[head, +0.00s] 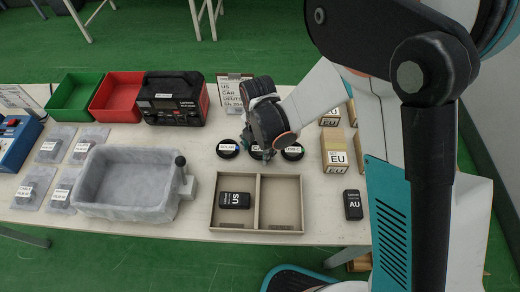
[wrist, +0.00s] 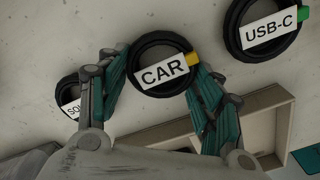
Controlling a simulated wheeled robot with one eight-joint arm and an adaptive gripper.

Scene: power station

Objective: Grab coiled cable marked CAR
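The coiled cable marked CAR (wrist: 160,68) is a black ring with a white label and a yellow end, lying on the table. My gripper (wrist: 157,68) is open, with one finger on either side of the coil. The fingers are very close to its edges; I cannot tell whether they touch it. In the head view my gripper (head: 262,153) is down at the middle coil (head: 256,149) and partly hides it.
A USB-C coil (wrist: 265,25) lies to the right and another coil (wrist: 70,97) to the left. A two-compartment tray (head: 280,200) stands in front, with a black US adapter (head: 235,200) in its left compartment. A grey bin (head: 125,185) is further left.

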